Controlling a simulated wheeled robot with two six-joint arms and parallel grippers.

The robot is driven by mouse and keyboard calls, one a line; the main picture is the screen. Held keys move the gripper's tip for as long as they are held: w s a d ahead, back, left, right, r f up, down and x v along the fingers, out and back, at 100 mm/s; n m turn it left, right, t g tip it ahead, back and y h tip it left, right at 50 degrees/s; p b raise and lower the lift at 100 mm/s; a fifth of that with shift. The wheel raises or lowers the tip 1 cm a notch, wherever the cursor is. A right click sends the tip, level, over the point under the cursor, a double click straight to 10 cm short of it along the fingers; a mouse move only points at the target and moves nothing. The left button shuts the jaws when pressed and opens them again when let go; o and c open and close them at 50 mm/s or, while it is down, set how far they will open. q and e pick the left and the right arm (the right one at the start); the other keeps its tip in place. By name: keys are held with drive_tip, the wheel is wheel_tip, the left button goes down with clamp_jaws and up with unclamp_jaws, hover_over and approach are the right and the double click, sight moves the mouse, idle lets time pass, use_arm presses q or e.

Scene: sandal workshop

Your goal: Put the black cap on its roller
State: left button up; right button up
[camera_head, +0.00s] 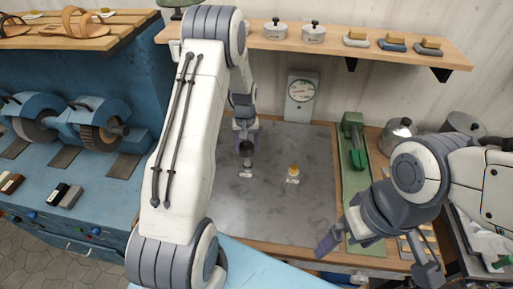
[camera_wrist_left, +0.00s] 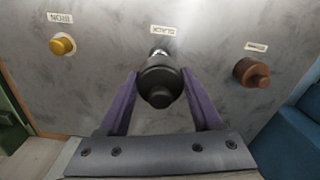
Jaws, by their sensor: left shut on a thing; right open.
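My left gripper (camera_wrist_left: 160,105) is shut on the black cap (camera_wrist_left: 160,85), with a purple finger on each side. In the head view the left gripper (camera_head: 246,140) points down, and the black cap (camera_head: 246,149) shows at its fingertips. A small pale, shiny piece, likely the roller (camera_wrist_left: 159,54), shows just beyond the cap, beside a label reading BLACK (camera_wrist_left: 164,30). I cannot tell whether the cap is seated on it or only above it. My right gripper (camera_head: 378,257) is open and empty at the right front.
A roller with a yellow cap (camera_head: 293,174) stands on the grey mat (camera_head: 300,215), right of the held cap. A brown-capped one (camera_wrist_left: 250,73) shows in the wrist view. A green tray (camera_head: 365,190) lies right of the mat. A shelf (camera_head: 360,48) hangs behind.

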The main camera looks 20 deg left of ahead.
sight(247, 162)
use_arm(q)
drive_tip(key=shift+f+b, duration=2.55)
drive_tip(key=shift+f, duration=1.15)
drive_tip(key=o, duration=1.4)
drive_tip(key=shift+r, duration=0.15)
wheel_tip(247, 162, up, 9)
drive_tip(key=b, duration=0.2)
drive_tip(key=shift+d+b, duration=0.1)
drive_tip(key=shift+b, duration=0.2)
drive_tip(key=shift+r, duration=0.65)
